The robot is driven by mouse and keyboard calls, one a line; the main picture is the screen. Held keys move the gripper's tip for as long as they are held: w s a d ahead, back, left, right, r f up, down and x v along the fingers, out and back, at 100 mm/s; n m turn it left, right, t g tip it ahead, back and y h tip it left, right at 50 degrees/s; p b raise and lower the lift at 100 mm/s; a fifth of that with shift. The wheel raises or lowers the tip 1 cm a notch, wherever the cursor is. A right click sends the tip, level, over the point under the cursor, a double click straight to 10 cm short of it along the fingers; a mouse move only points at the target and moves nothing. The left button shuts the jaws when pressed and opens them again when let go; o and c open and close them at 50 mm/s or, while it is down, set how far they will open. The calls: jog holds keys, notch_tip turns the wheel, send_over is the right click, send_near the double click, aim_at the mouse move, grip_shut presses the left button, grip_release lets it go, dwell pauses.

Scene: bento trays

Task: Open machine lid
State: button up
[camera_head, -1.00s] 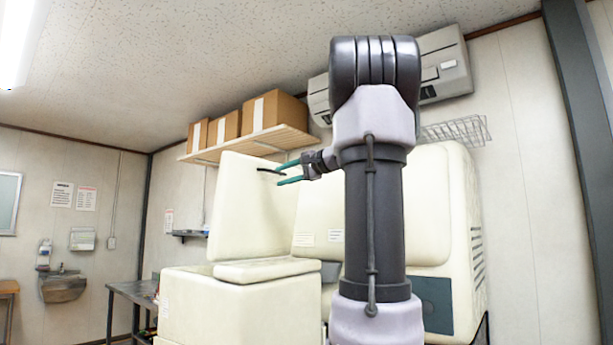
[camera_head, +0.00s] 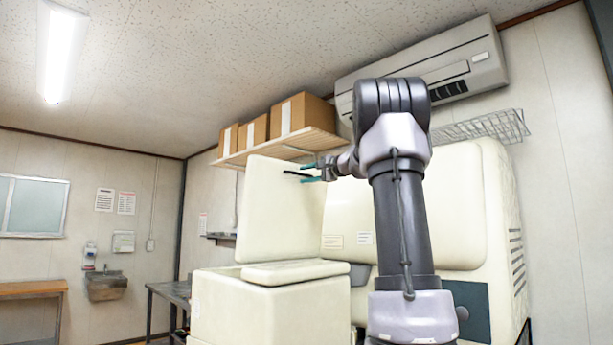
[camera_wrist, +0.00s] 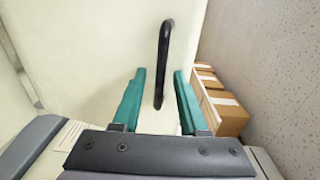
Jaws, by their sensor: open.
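The cream machine (camera_head: 270,310) stands in the middle of the head view. Its lid (camera_head: 282,215) stands up, raised at a steep angle above the body. A black bar handle (camera_head: 297,174) is on the lid near its top right; it also shows in the wrist view (camera_wrist: 164,62). My gripper (camera_head: 306,172) is at the handle's height, with green fingers apart. In the wrist view my gripper (camera_wrist: 160,75) has the handle's lower end between the two fingers, with gaps on both sides. The fingers do not close on it.
Cardboard boxes (camera_head: 300,114) sit on a wooden wall shelf (camera_head: 283,143) just above the lid. An air conditioner (camera_head: 470,70) and a wire rack (camera_head: 485,126) are on the wall at right. A metal table (camera_head: 172,292) stands at left.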

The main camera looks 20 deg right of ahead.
jog(key=shift+w+a, duration=0.1)
grip_shut()
dwell(1.4)
